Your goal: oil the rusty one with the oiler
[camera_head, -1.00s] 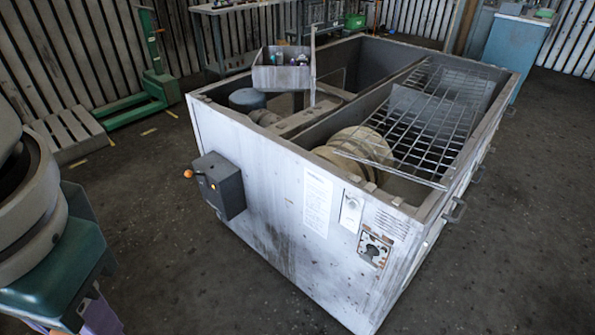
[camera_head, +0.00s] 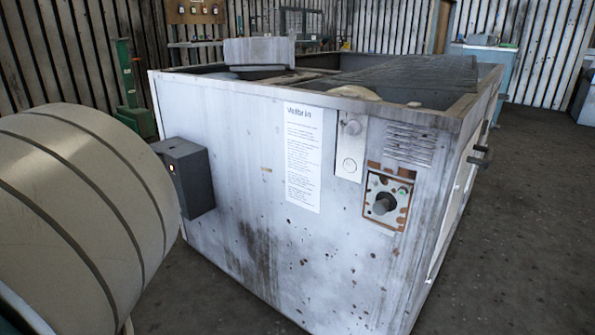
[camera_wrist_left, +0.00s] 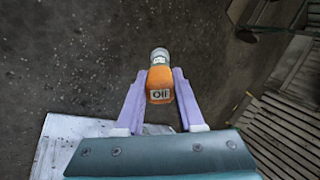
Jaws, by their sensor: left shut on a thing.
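My left gripper (camera_wrist_left: 159,84) is shut on the oiler (camera_wrist_left: 160,76), an orange bottle with a grey top and an "Oil" label, in the left wrist view. It is held over the dark floor; neither shows in the head view. The white housing (camera_head: 260,200) stands ahead in the head view. On its front, at right, a square plate (camera_head: 373,216) with brown rust patches carries a dark round knob (camera_head: 385,203) and a small green light. A cleaner pale plate (camera_head: 350,165) with round fittings sits above left of it. My right gripper is not in view.
A grey box (camera_head: 188,178) with a small amber light sticks out of the housing's left side. A printed sheet (camera_head: 303,160) is on its front. A handle (camera_head: 478,160) juts from the right side. Dark floor (camera_head: 500,240) at right is clear.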

